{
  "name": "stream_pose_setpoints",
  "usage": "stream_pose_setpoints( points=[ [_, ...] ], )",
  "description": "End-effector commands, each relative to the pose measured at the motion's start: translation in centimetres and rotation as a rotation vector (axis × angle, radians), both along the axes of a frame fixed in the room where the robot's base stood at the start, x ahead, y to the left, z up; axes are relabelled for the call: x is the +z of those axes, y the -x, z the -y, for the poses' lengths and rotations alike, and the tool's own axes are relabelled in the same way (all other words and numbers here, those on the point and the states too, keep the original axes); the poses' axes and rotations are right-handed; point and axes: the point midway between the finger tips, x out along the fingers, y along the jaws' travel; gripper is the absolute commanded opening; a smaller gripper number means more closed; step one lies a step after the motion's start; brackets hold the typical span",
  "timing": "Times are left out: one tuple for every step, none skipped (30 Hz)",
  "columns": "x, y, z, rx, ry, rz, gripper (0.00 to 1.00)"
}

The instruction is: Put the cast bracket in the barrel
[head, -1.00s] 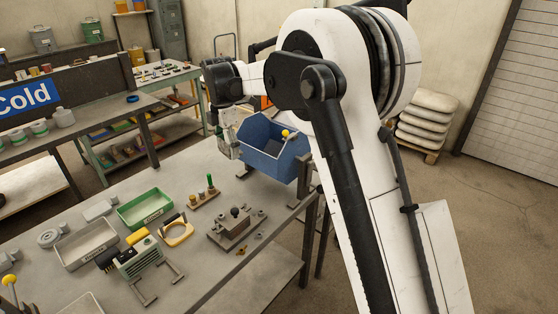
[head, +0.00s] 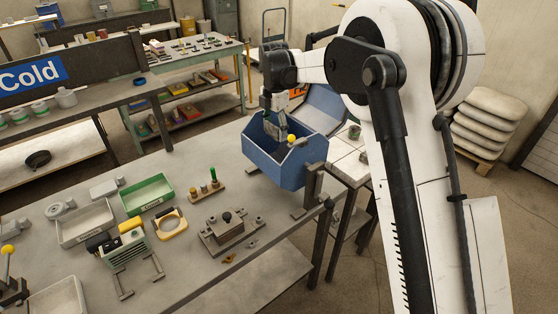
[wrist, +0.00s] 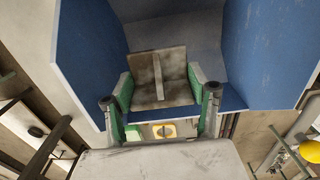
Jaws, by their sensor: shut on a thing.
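The cast bracket (wrist: 158,80), a grey-brown plate with a raised middle rib, sits between the green-padded fingers of my gripper (wrist: 160,92). My gripper is shut on it. The barrel (head: 298,170) is a blue, angular, open-topped container at the table's far right edge. In the head view my gripper (head: 273,122) is at the barrel's opening, towards its left side. In the wrist view the blue walls of the barrel (wrist: 92,50) rise around the bracket's far side. I cannot tell how deep the bracket is, or whether it touches a wall.
A blue lid (head: 328,104) stands open behind the barrel. A green tray (head: 148,194), a grey tray (head: 85,224) and a metal fixture (head: 230,232) stand on the grey table, left of and nearer than the barrel.

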Motion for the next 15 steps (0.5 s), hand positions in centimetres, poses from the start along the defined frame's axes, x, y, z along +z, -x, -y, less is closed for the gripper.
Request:
stream_pose_setpoints(
  points=[
    [-1.1,0.0,0.0,0.000,0.000,0.000,0.24],
    [-1.8,0.0,0.0,0.000,0.000,0.000,0.24],
    [-2.7,0.0,0.0,-0.001,0.000,0.000,0.24],
    [-3.4,0.0,0.0,-0.001,0.000,0.000,0.24],
    [-4.1,0.0,0.0,-0.001,0.000,0.000,0.24],
    [-5.0,0.0,0.0,-0.001,0.000,0.000,0.24],
    [-5.6,0.0,0.0,-0.001,0.000,0.000,0.24],
    [-6.2,0.0,0.0,-0.001,0.000,0.000,0.24],
    [-6.8,0.0,0.0,-0.001,0.000,0.000,0.24],
    [-7.3,0.0,0.0,-0.001,0.000,0.000,0.24],
    [-7.7,0.0,0.0,-0.001,0.000,0.000,0.24],
    [-8.1,0.0,0.0,-0.001,0.000,0.000,0.24],
    [-8.4,0.0,0.0,-0.001,0.000,0.000,0.24],
    [-8.6,0.0,0.0,-0.001,0.000,0.000,0.24],
    [-8.7,0.0,0.0,-0.001,0.000,0.000,0.24]
  ],
)
